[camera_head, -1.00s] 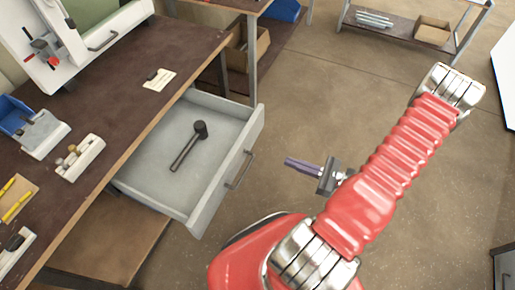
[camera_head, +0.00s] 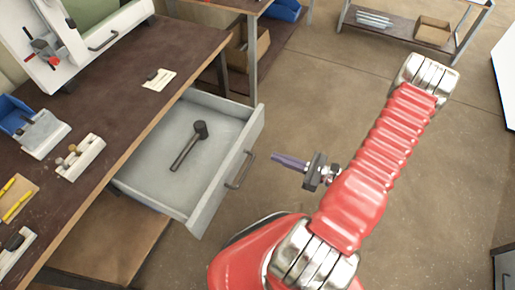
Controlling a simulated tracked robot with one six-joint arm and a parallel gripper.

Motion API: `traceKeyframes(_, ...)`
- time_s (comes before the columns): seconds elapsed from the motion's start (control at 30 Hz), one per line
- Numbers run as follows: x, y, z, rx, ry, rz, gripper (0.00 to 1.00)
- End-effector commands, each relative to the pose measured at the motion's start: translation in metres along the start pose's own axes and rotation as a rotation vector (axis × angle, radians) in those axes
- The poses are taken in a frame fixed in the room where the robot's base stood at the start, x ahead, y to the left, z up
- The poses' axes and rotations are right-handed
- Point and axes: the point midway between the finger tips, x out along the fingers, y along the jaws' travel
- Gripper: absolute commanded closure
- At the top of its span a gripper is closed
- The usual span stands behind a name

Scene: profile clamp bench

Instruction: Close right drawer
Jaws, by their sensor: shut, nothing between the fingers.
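The right drawer (camera_head: 150,182) is a grey drawer pulled well out from under the dark bench top. Its front panel faces right and carries a dark bar handle (camera_head: 241,170). A black mallet (camera_head: 188,147) lies inside on the drawer floor. My gripper (camera_head: 274,157) is shut and empty, pointing left toward the drawer front. In the picture its tips are a short way right of the handle, with a gap between them. The red arm hides part of the floor.
The bench top (camera_head: 120,110) holds a white clamp fixture (camera_head: 75,45), a blue bin (camera_head: 14,113) and small blocks. A low shelf (camera_head: 400,28) with a cardboard box (camera_head: 433,30) stands at the back. The floor right of the drawer is clear.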

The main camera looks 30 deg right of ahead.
Motion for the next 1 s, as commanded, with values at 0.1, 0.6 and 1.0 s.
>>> traceKeyframes(0.1,0.013,0.001,0.000,0.001,0.000,0.003,1.00)
traceKeyframes(0.6,0.064,0.001,0.000,0.000,0.000,0.003,1.00)
traceKeyframes(1.0,0.090,0.000,0.000,0.000,-0.001,0.000,1.00)
